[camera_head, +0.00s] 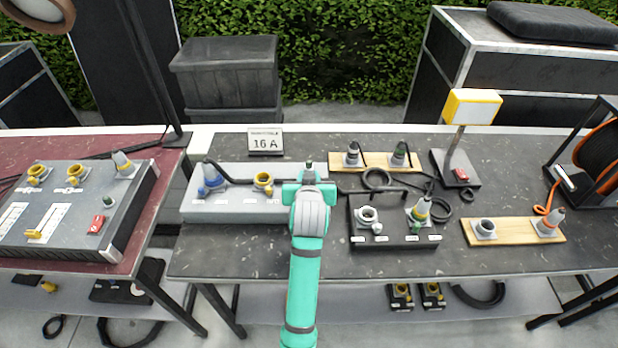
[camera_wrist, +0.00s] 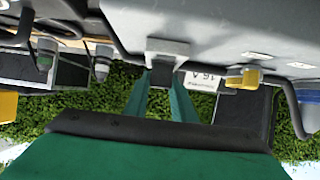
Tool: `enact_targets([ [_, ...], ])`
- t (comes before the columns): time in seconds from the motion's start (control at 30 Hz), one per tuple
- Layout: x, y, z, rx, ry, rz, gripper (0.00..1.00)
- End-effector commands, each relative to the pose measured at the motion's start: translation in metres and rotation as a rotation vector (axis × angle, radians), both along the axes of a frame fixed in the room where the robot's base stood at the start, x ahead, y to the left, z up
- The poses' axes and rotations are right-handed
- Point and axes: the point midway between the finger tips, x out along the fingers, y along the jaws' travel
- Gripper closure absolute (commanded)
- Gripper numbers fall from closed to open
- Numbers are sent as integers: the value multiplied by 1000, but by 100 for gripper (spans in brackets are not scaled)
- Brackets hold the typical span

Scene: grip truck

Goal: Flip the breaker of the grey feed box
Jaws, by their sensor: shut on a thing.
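The grey feed box (camera_head: 230,206) is a long light-grey box on the dark middle table. In the wrist view the box (camera_wrist: 235,28) fills the upper right. The teal fingertips of my gripper (camera_wrist: 164,88) are shut on a small dark piece, likely the breaker lever (camera_wrist: 161,73), under a light-grey block. Which way the lever sits I cannot tell.
A black box (camera_head: 395,240) with sockets is close on the right. Wooden boards with connectors (camera_head: 375,160), a yellow-headed lamp (camera_head: 472,106) and loose cables lie further right. A grey control panel (camera_head: 75,208) stands on the left table.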

Motion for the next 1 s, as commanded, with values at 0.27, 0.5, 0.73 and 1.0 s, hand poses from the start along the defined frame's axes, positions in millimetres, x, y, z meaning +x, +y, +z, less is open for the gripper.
enact_targets([
  [0.27,0,-1,1,0,3,-2,99],
  [0.5,0,-1,1,-1,3,-2,58],
  [0.73,-1,-1,2,0,3,-1,58],
  [1.0,-31,-1,18,-2,1,-1,58],
])
